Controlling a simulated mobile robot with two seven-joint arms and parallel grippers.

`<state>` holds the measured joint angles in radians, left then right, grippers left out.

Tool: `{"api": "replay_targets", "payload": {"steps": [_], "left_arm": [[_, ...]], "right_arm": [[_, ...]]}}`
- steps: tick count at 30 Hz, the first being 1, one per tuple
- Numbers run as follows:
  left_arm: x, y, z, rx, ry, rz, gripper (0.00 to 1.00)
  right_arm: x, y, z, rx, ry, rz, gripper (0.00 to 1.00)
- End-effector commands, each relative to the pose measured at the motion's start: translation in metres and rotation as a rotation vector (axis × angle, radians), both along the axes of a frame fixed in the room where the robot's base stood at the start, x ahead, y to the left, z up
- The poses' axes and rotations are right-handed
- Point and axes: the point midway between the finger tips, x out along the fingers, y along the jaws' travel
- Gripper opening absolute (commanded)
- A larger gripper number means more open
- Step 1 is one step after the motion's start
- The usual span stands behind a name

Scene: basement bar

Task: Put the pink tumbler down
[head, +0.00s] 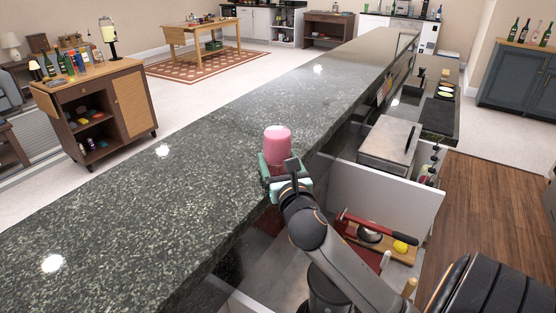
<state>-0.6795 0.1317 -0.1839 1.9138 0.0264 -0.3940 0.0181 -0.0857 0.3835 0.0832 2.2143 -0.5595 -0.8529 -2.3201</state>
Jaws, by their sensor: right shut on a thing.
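The pink tumbler (277,143) is upright at the right edge of the long dark granite bar counter (150,205). My right gripper (272,166) is shut on the lower part of the tumbler, which the gripper partly hides. I cannot tell whether the tumbler's base touches the counter top. My left gripper is not in view.
The counter top around the tumbler is clear. Right of the counter, an open drawer (355,205) holds a red-handled tool and a yellow item (400,246). A metal box (388,145) stands behind it. A wooden cabinet with bottles (100,105) stands at the left.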

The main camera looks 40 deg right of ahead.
Motion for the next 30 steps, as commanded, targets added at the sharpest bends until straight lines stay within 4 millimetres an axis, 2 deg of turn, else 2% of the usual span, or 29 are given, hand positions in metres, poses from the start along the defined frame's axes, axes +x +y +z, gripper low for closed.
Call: {"api": "replay_targets", "payload": {"steps": [1,2,7,17,19,23,30], "left_arm": [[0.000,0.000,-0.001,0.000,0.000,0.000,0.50],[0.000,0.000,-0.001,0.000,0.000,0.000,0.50],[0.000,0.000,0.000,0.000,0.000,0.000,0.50],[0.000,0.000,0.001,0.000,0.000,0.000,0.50],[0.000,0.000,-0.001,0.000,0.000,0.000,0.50],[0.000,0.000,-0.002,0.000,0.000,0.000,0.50],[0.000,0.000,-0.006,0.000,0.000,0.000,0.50]], "right_arm": [[0.000,0.000,-0.001,-0.001,0.000,0.000,0.07],[0.000,0.000,-0.002,0.000,0.001,0.000,0.79],[0.000,0.000,-0.002,0.000,0.001,0.000,0.98],[0.000,0.000,0.002,0.001,0.000,0.001,1.00],[-0.006,0.004,0.000,0.000,0.002,0.002,1.00],[-0.024,0.014,-0.001,0.000,0.004,0.003,1.00],[-0.072,0.040,-0.001,0.002,0.004,0.003,1.00]]}}
